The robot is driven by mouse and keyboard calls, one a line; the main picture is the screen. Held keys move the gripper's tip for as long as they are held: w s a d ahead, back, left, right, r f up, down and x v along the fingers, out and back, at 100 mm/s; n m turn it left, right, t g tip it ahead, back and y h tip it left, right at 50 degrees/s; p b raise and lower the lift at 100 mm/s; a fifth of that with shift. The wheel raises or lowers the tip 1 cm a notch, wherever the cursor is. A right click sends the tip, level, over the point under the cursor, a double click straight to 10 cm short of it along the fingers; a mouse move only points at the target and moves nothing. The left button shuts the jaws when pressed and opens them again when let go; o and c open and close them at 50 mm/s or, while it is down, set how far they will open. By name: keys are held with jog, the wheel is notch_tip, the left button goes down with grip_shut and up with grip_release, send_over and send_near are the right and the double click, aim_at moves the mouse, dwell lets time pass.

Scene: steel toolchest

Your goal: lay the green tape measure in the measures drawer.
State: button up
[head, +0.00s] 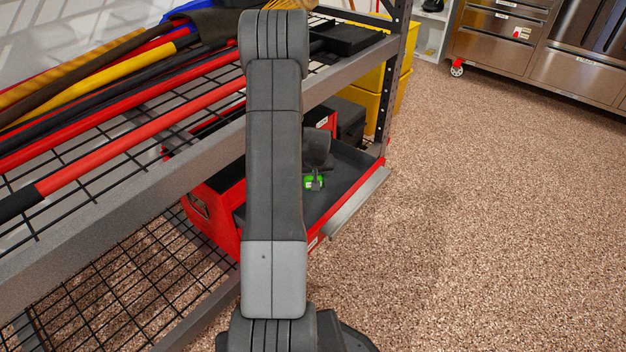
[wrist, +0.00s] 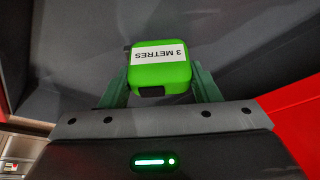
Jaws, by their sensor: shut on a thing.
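The green tape measure (wrist: 161,72) is between the two fingers of my gripper (wrist: 162,86), and its white label reads "3 METRES", upside down in the wrist view. In the head view the tape measure (head: 309,182) shows as a small green patch beside my arm. I cannot tell whether the tape measure touches the drawer floor. The drawer's label is too small to read.
The red toolchest (head: 212,212) stands on the lower level of a wire rack, below a shelf edge (head: 125,205) close to my arm. Long-handled tools (head: 95,95) lie on that shelf. Yellow bins (head: 362,103) stand behind. The speckled floor (head: 480,210) at right is clear.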

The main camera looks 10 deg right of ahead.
jog(key=shift+f, duration=0.15)
jog(key=o, duration=1.1)
jog(key=shift+f, duration=0.15)
jog(key=shift+c, duration=0.2)
jog(key=shift+r, duration=0.35)
jog(key=p+v, duration=0.3)
jog(key=v, duration=0.8)
jog(key=shift+s+r+p, duration=0.25)
jog(key=shift+s+p, duration=0.05)
jog(key=shift+p, duration=0.05)
